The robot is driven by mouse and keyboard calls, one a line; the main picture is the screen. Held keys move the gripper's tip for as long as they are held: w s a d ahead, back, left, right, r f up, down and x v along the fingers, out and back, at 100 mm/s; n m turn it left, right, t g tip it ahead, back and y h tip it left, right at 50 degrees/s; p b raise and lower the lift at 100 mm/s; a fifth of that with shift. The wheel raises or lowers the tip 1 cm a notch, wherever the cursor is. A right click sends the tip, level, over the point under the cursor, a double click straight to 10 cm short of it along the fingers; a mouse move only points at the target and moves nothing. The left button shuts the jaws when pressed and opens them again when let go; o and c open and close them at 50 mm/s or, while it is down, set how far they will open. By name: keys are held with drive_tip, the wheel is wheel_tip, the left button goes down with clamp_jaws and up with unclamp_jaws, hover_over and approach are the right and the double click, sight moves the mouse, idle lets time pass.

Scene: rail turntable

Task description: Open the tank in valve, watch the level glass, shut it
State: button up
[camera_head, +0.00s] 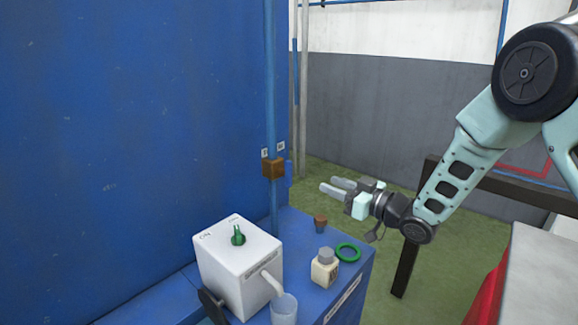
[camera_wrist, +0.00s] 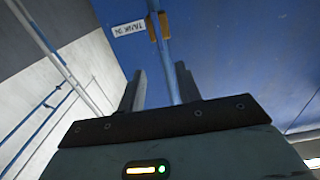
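A brown block (camera_head: 273,168) sits on the vertical blue pipe (camera_head: 271,80) against the blue wall, with two small labels above it. A small blue piece, possibly a handle, is at its right. In the wrist view, a label reading "TANK IN" (camera_wrist: 128,29) is beside an orange-brown fitting (camera_wrist: 158,26) on the pipe (camera_wrist: 172,70). My gripper (camera_head: 328,184) is open and empty, right of the brown block and apart from it. Its two fingers show in the wrist view (camera_wrist: 160,72), with the pipe beyond them. I cannot identify a level glass.
A white box (camera_head: 226,268) with a green knob (camera_head: 238,236) and spout stands on the blue bench, a clear cup (camera_head: 284,309) below the spout. A bottle (camera_head: 325,268), green ring (camera_head: 348,252) and brown plug (camera_head: 320,223) lie nearby. A dark frame stands at right.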

sight(291, 169)
drive_tip(key=p+x, duration=0.4)
drive_tip(key=x, duration=1.1)
drive_tip(key=shift+w+a, duration=0.15)
clamp_jaws()
